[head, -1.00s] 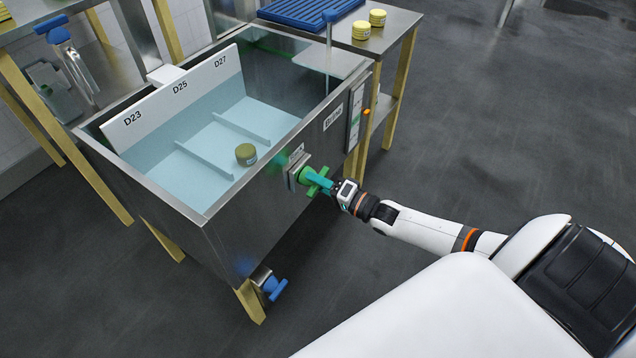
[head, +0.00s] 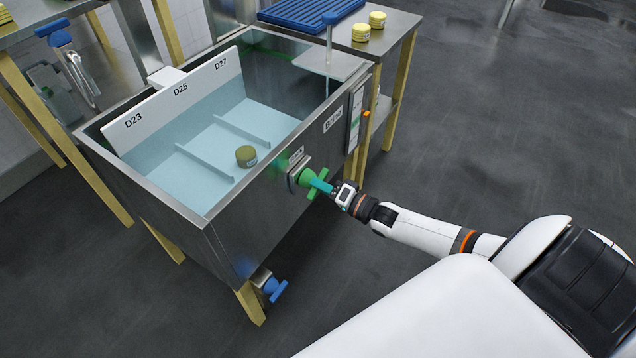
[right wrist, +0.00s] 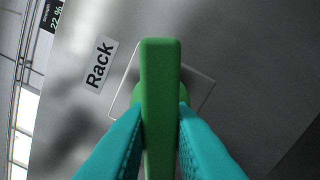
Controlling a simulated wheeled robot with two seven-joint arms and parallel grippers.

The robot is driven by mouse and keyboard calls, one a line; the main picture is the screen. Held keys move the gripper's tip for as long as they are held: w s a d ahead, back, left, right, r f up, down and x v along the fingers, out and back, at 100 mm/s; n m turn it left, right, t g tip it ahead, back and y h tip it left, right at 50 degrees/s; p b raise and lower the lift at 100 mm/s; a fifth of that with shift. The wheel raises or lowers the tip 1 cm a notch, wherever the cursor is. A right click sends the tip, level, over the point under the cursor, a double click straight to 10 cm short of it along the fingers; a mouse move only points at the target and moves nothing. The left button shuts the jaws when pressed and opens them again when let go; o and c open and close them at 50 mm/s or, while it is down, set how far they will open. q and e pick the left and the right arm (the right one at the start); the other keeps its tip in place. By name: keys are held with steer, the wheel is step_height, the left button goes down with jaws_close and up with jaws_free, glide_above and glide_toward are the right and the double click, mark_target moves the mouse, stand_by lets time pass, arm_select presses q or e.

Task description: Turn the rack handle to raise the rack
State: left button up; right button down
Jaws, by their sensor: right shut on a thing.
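The green rack handle (head: 309,180) is on the front wall of the steel brine tank (head: 262,215). In the right wrist view the handle's green bar (right wrist: 160,95) stands between the teal fingers, beside the "Rack" label (right wrist: 100,65). My right gripper (head: 320,184) is shut on the handle; it also shows in the right wrist view (right wrist: 160,150). The rack (head: 205,162) lies under the pale blue liquid, with its divider bars showing. A yellow-green cheese (head: 246,156) is in the tank. My left gripper is not in view.
The dark floor (head: 480,130) on the right is clear.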

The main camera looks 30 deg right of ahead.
steer(key=n+p, duration=0.1)
steer(key=n, duration=0.7)
steer(key=shift+p, duration=0.4)
steer(key=n, duration=0.4)
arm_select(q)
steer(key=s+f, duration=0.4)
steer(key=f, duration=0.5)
arm_select(e)
steer(key=n, duration=0.5)
steer(key=shift+f+p, duration=0.1)
steer(key=shift+p, duration=0.2)
steer(key=n, duration=0.2)
steer(key=shift+n, duration=0.4)
steer(key=n, duration=0.2)
steer(key=shift+n, duration=0.3)
steer(key=shift+n+b, duration=0.4)
steer(key=shift+n, duration=1)
steer(key=n, duration=0.2)
steer(key=shift+n+b, duration=0.3)
steer(key=shift+b, duration=0.1)
arm_select(q)
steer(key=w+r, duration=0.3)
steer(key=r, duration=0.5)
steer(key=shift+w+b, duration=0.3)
steer(key=shift+b, duration=0.1)
arm_select(e)
steer(key=shift+n, duration=1.5)
